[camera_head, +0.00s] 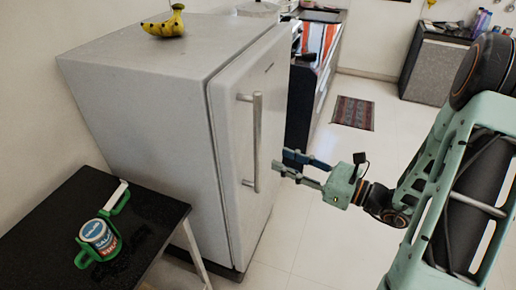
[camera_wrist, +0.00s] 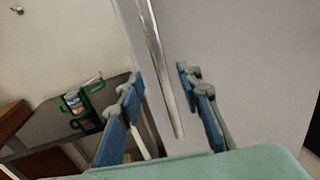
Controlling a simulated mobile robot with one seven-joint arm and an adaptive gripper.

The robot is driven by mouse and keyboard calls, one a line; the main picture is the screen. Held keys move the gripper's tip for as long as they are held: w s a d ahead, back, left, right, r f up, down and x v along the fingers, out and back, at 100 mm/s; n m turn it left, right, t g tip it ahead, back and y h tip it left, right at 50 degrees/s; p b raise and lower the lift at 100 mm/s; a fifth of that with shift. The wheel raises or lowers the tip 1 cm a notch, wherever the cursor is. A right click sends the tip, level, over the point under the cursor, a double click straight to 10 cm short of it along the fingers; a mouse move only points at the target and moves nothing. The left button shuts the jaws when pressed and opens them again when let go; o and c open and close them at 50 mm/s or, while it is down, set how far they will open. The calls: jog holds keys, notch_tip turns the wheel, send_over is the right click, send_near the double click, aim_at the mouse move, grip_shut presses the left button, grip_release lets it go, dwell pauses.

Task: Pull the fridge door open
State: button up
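The grey-white fridge (camera_head: 150,110) stands against the wall, and its door (camera_head: 275,85) looks shut. The door's long metal handle (camera_head: 257,125) runs upright along the door's left side. My gripper (camera_head: 280,160) is in front of the door, just right of the lower part of the handle, with its two fingers apart. In the wrist view the handle (camera_wrist: 157,55) shows between the spread blue-padded fingers of my gripper (camera_wrist: 160,85). Neither finger visibly grips it. I cannot tell whether the fingertips reach around the handle.
A black-topped table (camera_head: 150,215) at the lower left holds a green-handled can holder (camera_head: 98,240). Bananas (camera_head: 165,22) lie on the fridge. A dark counter unit (camera_head: 315,75) stands close beyond the door. The tiled floor (camera_head: 325,240) in front of the door is clear; a rug (camera_head: 353,113) lies farther back.

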aim_at(258, 150)
jog(key=x, duration=0.9)
jog(key=shift+p, duration=0.3)
jog(key=shift+c, duration=0.7)
grip_shut()
